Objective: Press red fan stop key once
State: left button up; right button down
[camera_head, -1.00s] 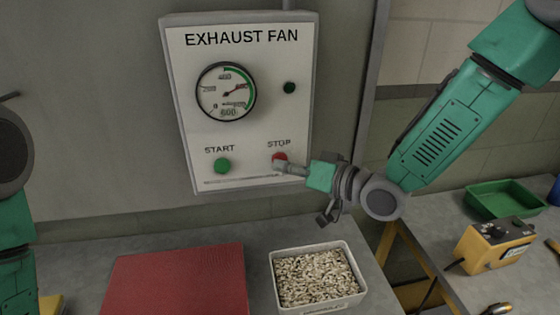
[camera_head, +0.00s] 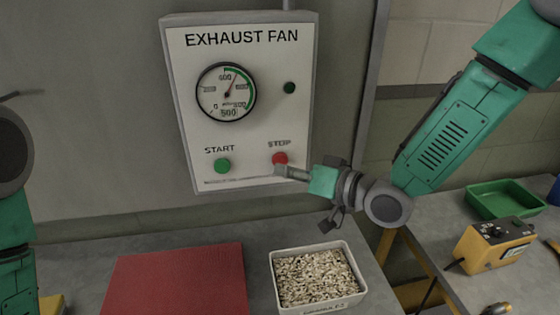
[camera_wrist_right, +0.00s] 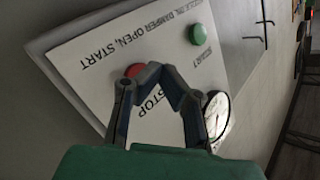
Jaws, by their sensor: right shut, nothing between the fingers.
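The red STOP key (camera_head: 280,158) is on the lower right of the white EXHAUST FAN panel (camera_head: 245,135). It also shows in the right wrist view (camera_wrist_right: 134,70), partly behind a finger. My right gripper (camera_head: 281,170) is shut and empty, its tips just below the red key in the head view. The tips look slightly apart from the key, but the exact gap is hard to tell. In the right wrist view the fingers (camera_wrist_right: 160,72) meet beside the key. Only part of my left arm shows at the left edge; its gripper is out of view.
A green START key (camera_head: 222,166) is left of the red one. A round gauge (camera_head: 226,92) and a dark green lamp (camera_head: 289,88) are above. Below stand a red board (camera_head: 175,280) and a bin of pale pellets (camera_head: 318,277). A green tray (camera_head: 505,199) is at right.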

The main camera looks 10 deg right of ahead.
jog(key=shift+s, duration=2.5)
